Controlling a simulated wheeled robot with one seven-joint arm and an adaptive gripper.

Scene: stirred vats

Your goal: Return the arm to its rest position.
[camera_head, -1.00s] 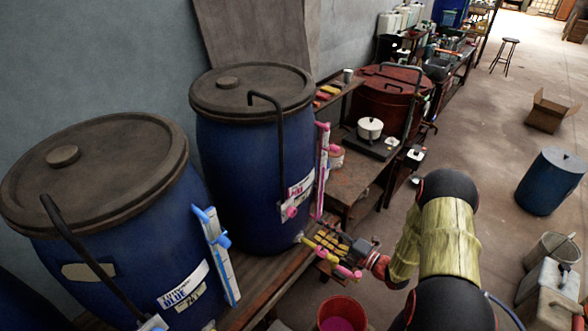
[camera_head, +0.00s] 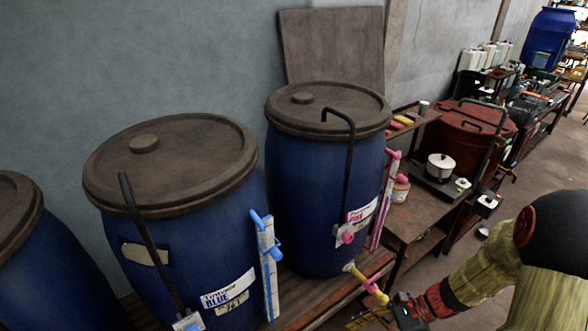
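My arm (camera_head: 490,275) reaches in from the lower right, its yellow-green sleeve and black joint large in view. My gripper (camera_head: 400,313) is dark and small at the bottom edge, low in front of the vat with the pink label. It is beside the yellow and pink tap (camera_head: 368,284); I cannot tell whether they touch. The fingers are too small and partly cut off to show whether they are open or shut. The pink-label vat (camera_head: 318,200) is blue with a brown lid. The blue-label vat (camera_head: 185,235) stands left of it.
A third vat (camera_head: 45,265) is cut off at the left edge. Right of the pink-label vat are a work table (camera_head: 415,215) with a white pot (camera_head: 440,167) and a red drum (camera_head: 465,135). Bare floor (camera_head: 540,170) shows at the right.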

